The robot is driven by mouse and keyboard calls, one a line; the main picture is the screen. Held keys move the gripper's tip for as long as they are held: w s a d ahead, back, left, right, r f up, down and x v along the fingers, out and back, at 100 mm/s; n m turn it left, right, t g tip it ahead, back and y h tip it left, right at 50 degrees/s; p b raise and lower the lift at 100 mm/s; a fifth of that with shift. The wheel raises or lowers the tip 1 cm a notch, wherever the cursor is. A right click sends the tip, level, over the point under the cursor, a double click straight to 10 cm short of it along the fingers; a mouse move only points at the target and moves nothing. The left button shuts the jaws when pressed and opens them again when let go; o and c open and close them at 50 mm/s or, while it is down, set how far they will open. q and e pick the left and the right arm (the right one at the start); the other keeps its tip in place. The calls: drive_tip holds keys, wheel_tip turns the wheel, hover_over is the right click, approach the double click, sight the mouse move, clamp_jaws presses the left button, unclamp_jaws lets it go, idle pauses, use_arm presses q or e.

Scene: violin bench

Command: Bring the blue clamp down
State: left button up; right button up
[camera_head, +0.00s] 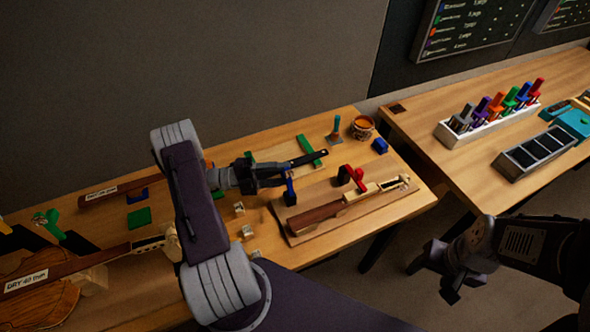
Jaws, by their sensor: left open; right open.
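A blue clamp (290,191) stands upright at the left end of the wooden board, by the dark neck piece. My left gripper (303,168) is open just above and behind it, one finger reaching out to the right. The finger partly hides the clamp's top, and I cannot tell if they touch. A red clamp (355,178) stands on the neck piece (325,212) lying on the board (372,213). My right gripper (432,283) is open and empty, off the bench at the lower right.
A green bar (309,150), a glue brush (336,129), a jar (363,127) and a blue block (380,146) stand at the back. Small pale blocks (248,231) lie left of the board. A rack of coloured clamps (488,122) stands on the right bench.

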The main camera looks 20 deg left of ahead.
sight(292, 173)
use_arm(q)
drive_tip(key=x, duration=0.3)
drive_tip(key=shift+d+r+p, duration=0.1)
drive_tip(key=shift+p, duration=0.25)
drive_tip(key=shift+w+d, duration=0.25)
drive_tip(key=shift+d, duration=0.1)
clamp_jaws()
idle(0.8)
